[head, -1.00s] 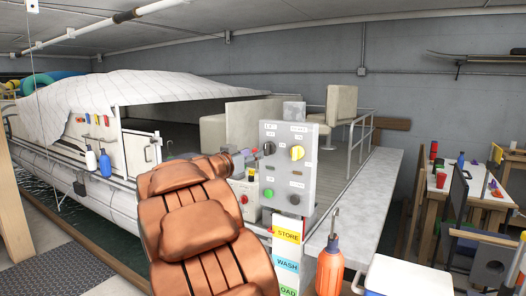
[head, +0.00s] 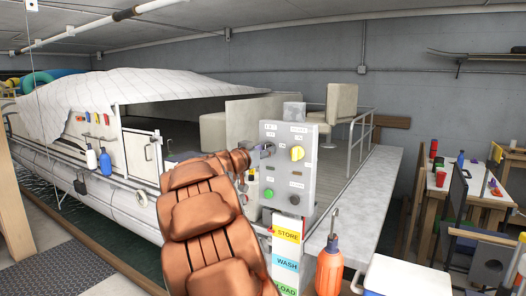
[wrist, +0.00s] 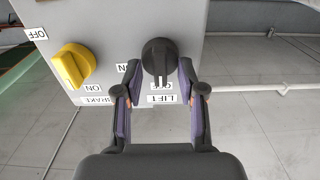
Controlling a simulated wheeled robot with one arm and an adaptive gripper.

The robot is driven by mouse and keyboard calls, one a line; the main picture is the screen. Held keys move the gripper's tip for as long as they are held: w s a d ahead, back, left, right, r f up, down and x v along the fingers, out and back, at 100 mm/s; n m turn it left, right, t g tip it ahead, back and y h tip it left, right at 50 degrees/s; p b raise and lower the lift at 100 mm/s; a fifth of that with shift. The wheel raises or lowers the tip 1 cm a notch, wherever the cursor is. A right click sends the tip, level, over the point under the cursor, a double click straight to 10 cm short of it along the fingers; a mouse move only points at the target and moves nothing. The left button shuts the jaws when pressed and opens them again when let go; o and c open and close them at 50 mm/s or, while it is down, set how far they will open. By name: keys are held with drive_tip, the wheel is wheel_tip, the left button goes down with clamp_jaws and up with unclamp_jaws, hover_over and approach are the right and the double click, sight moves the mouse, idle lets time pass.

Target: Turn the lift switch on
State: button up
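The lift switch is a black rotary knob (wrist: 158,58) on a grey panel, seen upside down in the wrist view. A LIFT label sits beside it, with an ON label to its left. Its white pointer line faces a partly hidden label, apparently OFF, on the LIFT label side. My gripper (wrist: 160,66) has its fingers spread on either side of the knob, with narrow gaps; I cannot tell whether either pad touches. In the head view my gripper (head: 262,152) is at the upper left of the control panel (head: 285,220), and the knob is mostly hidden there.
A yellow knob (wrist: 73,65) with its own ON and OFF labels sits beside the lift knob. A green button (head: 268,193) is lower on the panel. An orange bottle (head: 329,268) hangs near the STORE and WASH signs. A covered boat (head: 140,190) lies behind.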

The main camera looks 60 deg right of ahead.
clamp_jaws()
drive_tip(key=shift+r+m+p, duration=0.1)
drive_tip(key=shift+m+p, duration=0.4)
drive_tip(key=shift+p, duration=0.05)
drive_tip(key=shift+s+f+m+b, duration=0.15)
drive_tip(key=shift+m+b, duration=1.4)
drive_tip(key=shift+m, duration=1.3)
drive_tip(key=shift+f+m+b, duration=0.1)
drive_tip(key=shift+m+b, duration=1.5)
drive_tip(key=shift+m, duration=1.2)
drive_tip(key=shift+s+f+m+b, duration=0.15)
drive_tip(key=shift+m+b, duration=1.4)
drive_tip(key=shift+m, duration=1.3)
